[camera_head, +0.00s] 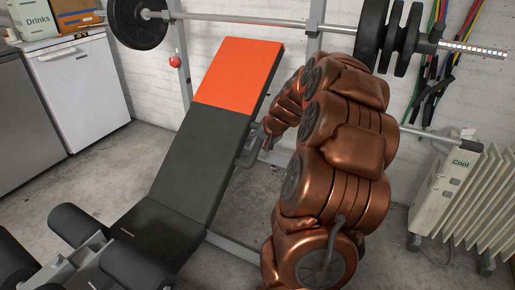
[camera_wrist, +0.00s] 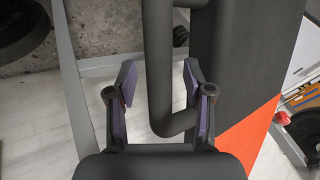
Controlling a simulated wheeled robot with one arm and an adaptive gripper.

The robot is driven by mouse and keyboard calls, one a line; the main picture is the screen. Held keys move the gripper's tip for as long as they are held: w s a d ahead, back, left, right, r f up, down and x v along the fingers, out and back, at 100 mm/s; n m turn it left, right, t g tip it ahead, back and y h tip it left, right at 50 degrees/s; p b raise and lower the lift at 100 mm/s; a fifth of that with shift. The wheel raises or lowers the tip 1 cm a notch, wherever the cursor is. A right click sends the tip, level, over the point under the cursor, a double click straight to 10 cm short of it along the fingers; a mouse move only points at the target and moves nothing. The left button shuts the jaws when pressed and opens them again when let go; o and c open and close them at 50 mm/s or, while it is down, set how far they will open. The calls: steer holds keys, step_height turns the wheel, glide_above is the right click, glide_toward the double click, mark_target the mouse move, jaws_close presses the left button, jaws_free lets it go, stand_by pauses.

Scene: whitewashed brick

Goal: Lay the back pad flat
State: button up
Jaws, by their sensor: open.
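The back pad (camera_head: 190,150) of the bench is black with an orange upper end (camera_head: 238,75) and stands tilted up in the head view. In the wrist view its black surface (camera_wrist: 225,60) fills the right side, with an orange corner (camera_wrist: 248,135). A dark looped handle (camera_wrist: 158,55) sits beside the pad's edge. My gripper (camera_wrist: 160,82) is open, with one finger on each side of the handle bar and gaps visible. In the head view my gripper (camera_head: 262,132) is at the pad's right edge, partly hidden by my arm.
A black seat pad (camera_head: 160,232) and leg rollers (camera_head: 75,225) are at the lower left. A loaded barbell (camera_head: 240,19) rests on uprights above the pad's top. A heater (camera_head: 460,195) stands at the right. A white fridge (camera_head: 82,85) is at the left, with clear floor before it.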

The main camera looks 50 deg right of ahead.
steer(key=shift+w+f, duration=0.25)
steer(key=shift+f, duration=0.1)
jaws_close()
stand_by(0.5)
